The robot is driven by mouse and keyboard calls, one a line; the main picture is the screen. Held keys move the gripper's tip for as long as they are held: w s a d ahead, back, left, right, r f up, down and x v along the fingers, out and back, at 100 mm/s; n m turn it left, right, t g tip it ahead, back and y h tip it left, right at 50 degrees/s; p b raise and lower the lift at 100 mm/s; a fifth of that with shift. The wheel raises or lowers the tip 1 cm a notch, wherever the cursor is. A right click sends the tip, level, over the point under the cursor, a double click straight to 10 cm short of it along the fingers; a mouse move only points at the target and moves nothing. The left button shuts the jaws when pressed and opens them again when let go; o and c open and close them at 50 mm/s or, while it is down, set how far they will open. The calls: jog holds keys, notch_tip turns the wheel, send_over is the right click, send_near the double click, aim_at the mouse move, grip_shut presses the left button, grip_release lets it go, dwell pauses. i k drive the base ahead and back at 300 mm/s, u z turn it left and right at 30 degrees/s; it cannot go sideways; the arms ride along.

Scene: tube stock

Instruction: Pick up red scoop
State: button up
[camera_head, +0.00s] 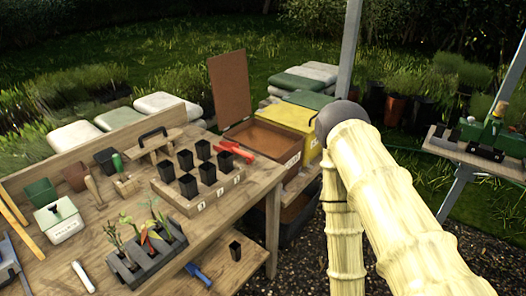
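The red scoop (237,151) lies near the back right edge of the wooden table (225,211), just behind and to the right of a wooden block with several black pots. It looks small here, and its finer shape is hard to make out. My arm fills the right of the view, bent at a dark joint, with one link hanging down past the bottom edge. My gripper is not in view. Nothing of mine touches the scoop.
Black pots stand in a wooden block (206,204) beside the scoop. A brown open-lidded box (268,140) and a yellow box (301,117) stand just beyond the table. A grey planter (148,264) with seedlings is at the front. A metal post (348,50) rises behind my arm.

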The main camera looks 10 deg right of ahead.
aim_at(233, 151)
jog(key=z, duration=0.05)
jog(key=i, duration=1.05)
